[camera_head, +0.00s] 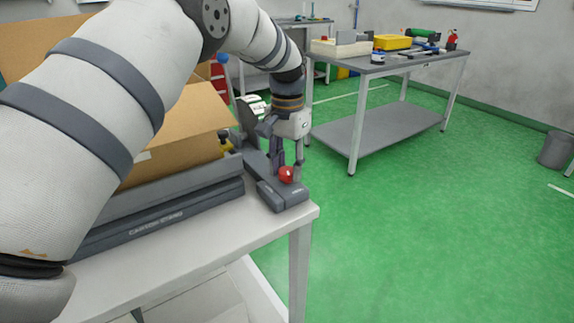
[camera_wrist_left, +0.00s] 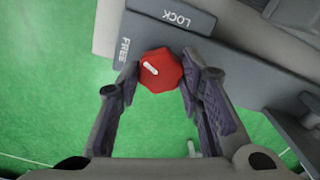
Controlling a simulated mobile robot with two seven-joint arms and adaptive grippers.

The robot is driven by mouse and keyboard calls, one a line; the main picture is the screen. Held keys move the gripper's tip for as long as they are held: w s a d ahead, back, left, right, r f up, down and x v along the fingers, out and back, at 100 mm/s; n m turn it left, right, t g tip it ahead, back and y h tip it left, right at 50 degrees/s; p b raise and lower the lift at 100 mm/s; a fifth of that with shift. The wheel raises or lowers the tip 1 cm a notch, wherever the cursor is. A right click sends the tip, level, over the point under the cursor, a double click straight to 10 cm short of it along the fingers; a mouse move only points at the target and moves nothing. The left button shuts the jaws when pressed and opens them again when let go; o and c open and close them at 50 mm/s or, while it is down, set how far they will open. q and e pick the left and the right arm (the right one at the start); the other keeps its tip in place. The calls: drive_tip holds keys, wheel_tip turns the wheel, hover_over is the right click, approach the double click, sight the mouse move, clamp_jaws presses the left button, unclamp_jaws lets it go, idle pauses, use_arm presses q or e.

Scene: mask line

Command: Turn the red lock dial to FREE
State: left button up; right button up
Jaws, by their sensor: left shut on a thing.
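The red lock dial (camera_head: 286,175) sits on the dark grey end block of the carton stand, at the table's near right corner. In the left wrist view the dial (camera_wrist_left: 164,78) is a faceted knob with a white pointer mark. The mark lies left of the dial's centre and slants toward the FREE label (camera_wrist_left: 124,52). The LOCK label (camera_wrist_left: 175,18) is above the dial in that view. My left gripper (camera_head: 285,167) reaches down over the block, with its two fingers shut on opposite sides of the dial. My right gripper is not in view.
An open cardboard carton (camera_head: 185,135) stands on the grey carton stand (camera_head: 160,215), left of my gripper. The white table (camera_head: 190,255) ends just right of the block. Behind, a grey workbench (camera_head: 395,66) holds tools and a yellow box. Green floor between is clear.

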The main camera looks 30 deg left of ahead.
sight(287, 170)
use_arm(q)
drive_tip(key=n, duration=0.4)
drive_tip(key=shift+n, duration=0.4)
idle(0.4)
drive_tip(key=o, duration=1.2)
drive_tip(key=shift+c, duration=0.2)
wheel_tip(287, 170, up, 12)
drive_tip(key=shift+f, duration=0.1)
